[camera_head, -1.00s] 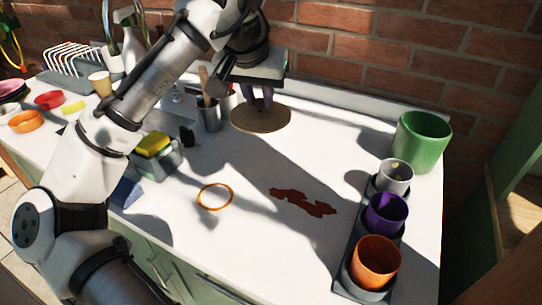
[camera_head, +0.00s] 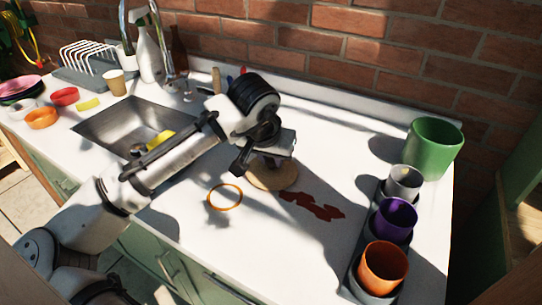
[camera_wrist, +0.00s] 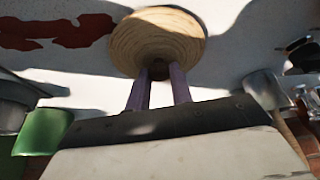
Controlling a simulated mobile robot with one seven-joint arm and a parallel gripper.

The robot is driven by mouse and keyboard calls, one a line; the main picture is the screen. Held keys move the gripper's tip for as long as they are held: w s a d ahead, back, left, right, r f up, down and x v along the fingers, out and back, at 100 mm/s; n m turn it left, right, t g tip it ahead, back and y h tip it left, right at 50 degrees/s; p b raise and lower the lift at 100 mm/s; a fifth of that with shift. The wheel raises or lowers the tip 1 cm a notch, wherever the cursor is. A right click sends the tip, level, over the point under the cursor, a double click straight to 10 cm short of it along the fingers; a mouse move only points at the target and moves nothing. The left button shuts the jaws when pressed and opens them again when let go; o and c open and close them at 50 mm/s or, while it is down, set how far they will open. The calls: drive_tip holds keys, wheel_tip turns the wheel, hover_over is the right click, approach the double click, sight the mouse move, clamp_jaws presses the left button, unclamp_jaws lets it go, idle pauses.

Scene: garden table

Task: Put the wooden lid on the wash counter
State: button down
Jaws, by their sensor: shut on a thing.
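The wooden lid (camera_head: 278,178) is a round, pale wood disc in the middle of the white wash counter (camera_head: 300,240). In the wrist view the lid (camera_wrist: 150,42) shows its rings, with a dark knob between my two purple fingertips. My gripper (camera_wrist: 160,78) is shut on that knob. In the head view my gripper (camera_head: 266,163) is above the lid, and my wrist hides part of the lid. I cannot tell whether the lid touches the counter or hangs just above it.
An orange ring (camera_head: 225,197) lies left of the lid and a dark red stain (camera_head: 312,206) right of it. A tray of cups (camera_head: 383,268) and a green pot (camera_head: 433,146) stand at the right. The sink (camera_head: 120,125) is at the left. The front counter is clear.

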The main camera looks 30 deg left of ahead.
drive_tip(key=c, duration=1.7)
unclamp_jaws()
drive_tip(key=shift+f, duration=0.2)
drive_tip(key=o, duration=0.5)
drive_tip(key=shift+c, duration=0.2)
drive_tip(key=shift+r, duration=0.1)
drive_tip(key=b+v, duration=0.1)
drive_tip(key=v, duration=1.1)
drive_tip(key=shift+r, duration=0.2)
